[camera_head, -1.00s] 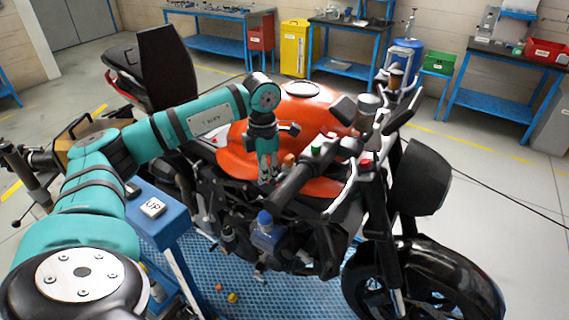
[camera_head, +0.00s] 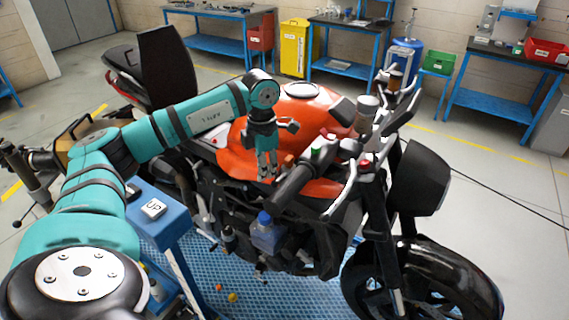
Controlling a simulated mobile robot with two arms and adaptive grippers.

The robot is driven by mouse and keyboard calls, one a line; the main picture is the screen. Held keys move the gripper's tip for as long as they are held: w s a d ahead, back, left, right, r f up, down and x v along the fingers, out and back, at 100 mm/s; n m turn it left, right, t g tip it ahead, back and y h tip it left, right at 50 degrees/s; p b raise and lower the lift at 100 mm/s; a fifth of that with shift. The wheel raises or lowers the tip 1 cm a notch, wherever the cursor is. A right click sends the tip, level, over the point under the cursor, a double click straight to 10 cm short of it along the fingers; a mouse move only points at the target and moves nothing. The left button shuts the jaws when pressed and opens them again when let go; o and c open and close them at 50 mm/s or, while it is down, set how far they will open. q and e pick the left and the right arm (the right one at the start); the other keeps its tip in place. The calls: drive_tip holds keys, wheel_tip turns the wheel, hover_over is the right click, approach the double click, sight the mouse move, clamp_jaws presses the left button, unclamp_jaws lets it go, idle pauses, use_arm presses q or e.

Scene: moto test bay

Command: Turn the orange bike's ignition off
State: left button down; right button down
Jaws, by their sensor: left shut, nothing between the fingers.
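The orange bike (camera_head: 310,112) stands on a blue lift, with its front wheel toward the lower right. I cannot tell which part is the ignition. My left gripper (camera_head: 266,178) points down beside the orange tank, just left of the handlebar grip and the orange control. Its fingers are together and hold nothing. I cannot tell whether its tips touch the bike. My right gripper is not in view.
A blue post with an UP button (camera_head: 153,208) stands at the left beside my arm. A blue-capped bottle (camera_head: 267,232) shows below the handlebar. Workbenches (camera_head: 505,88) and a yellow cabinet (camera_head: 295,48) line the back wall. The floor at right is clear apart from a cable.

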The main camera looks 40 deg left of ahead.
use_arm(q)
wheel_tip(320, 180, up, 8)
drive_tip(key=p, duration=0.5)
drive_tip(key=shift+p, duration=0.35)
idle(0.4)
